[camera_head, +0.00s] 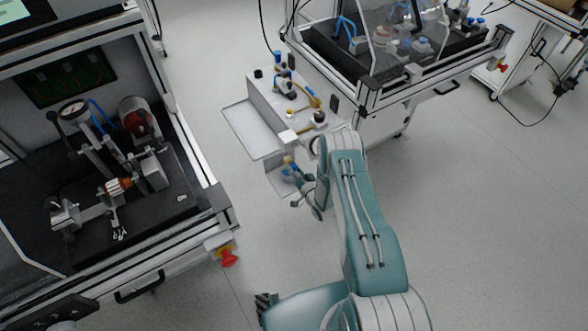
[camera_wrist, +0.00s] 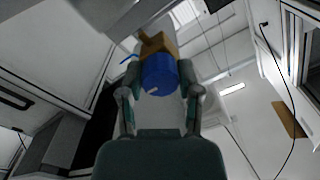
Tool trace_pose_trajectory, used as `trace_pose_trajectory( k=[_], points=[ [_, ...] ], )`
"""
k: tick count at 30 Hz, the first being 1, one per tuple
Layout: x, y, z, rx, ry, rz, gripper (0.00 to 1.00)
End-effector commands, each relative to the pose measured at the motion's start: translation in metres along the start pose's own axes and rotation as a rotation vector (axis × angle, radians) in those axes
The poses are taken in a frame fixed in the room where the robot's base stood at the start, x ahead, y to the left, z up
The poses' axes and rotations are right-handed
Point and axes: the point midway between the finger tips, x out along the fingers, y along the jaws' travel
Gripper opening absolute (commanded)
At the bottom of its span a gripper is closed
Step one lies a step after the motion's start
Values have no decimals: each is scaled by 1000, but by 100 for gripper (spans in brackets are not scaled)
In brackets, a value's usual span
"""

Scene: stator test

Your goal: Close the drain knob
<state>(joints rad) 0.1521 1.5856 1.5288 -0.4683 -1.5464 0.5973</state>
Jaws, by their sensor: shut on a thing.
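The drain knob (camera_wrist: 159,75) is a round blue knob on a brass fitting (camera_wrist: 157,43) in the wrist view. My gripper (camera_wrist: 159,88) has one finger on each side of the knob and is shut on it. In the head view, my gripper (camera_head: 299,181) is at the low front of the grey test unit (camera_head: 270,92), at the small brass and blue fitting (camera_head: 289,163). The gripper and arm partly cover the area there, and the knob's turn angle cannot be told.
A pale tray (camera_head: 251,130) juts out from the unit's left side. A framed workbench (camera_head: 185,190) with a red emergency button (camera_head: 228,257) stands at left. Another framed bench (camera_head: 385,75) stands behind right. The floor (camera_head: 480,210) at right is clear.

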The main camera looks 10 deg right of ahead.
Motion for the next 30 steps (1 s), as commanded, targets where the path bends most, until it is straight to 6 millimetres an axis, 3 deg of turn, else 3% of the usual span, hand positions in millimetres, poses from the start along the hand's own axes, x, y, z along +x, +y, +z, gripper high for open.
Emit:
trace_pose_trajectory(
  k=[11, 12, 13, 14, 26, 30],
  points=[
    [2, 1, -2, 19, 4, 3, 0],
    [2, 1, -2, 19, 5, 3, 62],
    [2, 1, -2, 19, 5, 3, 76],
    [2, 1, -2, 19, 4, 3, 79],
    [-2, 1, -1, 19, 2, 2, 79],
    [-16, 2, -1, 21, 1, 5, 79]
  ],
)
